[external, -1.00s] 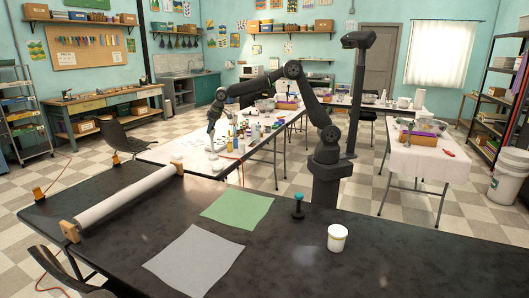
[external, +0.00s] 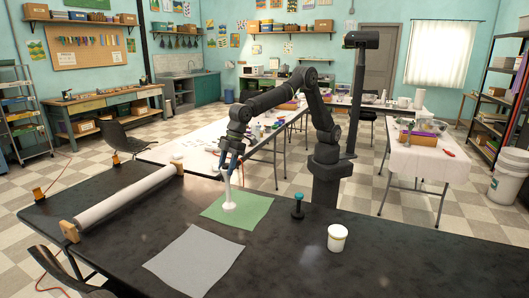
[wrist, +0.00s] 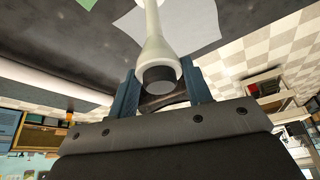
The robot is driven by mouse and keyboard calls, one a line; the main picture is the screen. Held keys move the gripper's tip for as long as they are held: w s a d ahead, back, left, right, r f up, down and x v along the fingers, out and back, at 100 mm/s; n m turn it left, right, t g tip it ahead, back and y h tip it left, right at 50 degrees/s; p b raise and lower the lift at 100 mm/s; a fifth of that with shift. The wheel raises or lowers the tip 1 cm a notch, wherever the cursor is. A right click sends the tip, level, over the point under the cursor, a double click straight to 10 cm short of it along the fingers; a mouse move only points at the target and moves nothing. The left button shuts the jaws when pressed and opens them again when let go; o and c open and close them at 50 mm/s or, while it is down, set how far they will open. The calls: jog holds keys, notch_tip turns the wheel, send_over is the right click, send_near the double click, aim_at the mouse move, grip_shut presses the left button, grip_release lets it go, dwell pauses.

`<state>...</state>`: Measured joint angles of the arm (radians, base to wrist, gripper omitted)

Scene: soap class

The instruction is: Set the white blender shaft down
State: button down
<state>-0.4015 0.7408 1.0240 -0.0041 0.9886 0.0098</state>
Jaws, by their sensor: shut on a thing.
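The white blender shaft (external: 229,189) hangs upright in my gripper (external: 231,164), with its wider end down at the green sheet (external: 254,212). I cannot tell whether that end touches the sheet. In the wrist view the shaft (wrist: 153,42) runs between the two blue fingers of my gripper (wrist: 160,88), its dark round end towards the camera. The fingers are shut on it near its upper end.
A grey sheet (external: 195,262) lies in front of the green one. A teal-topped dark stamp-like object (external: 298,206) and a white lidded jar (external: 337,238) stand to the right. A paper roll (external: 125,200) lies at the left. The dark table's front right is clear.

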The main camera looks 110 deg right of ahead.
jog(key=s+a+n+y, duration=0.1)
jog(key=s+a, duration=0.3)
jog(key=a, duration=0.3)
jog(key=s+a+n, duration=0.2)
jog(key=s+a, duration=0.2)
jog(key=a, duration=0.3)
jog(key=s+a+n+y, duration=0.1)
jog(key=s+a, duration=0.2)
jog(key=a, duration=0.4)
jog(key=s+a+f, duration=0.4)
jog(key=a+f, duration=0.7)
jog(key=shift+a+g, duration=0.25)
jog(key=shift+g, duration=0.15)
jog(key=shift+f, duration=0.1)
jog(key=c, duration=0.7)
grip_release()
jog(key=shift+f, duration=0.1)
jog(key=v, duration=1.2)
jog(key=shift+a+r, duration=0.2)
jog(key=shift+a, duration=0.05)
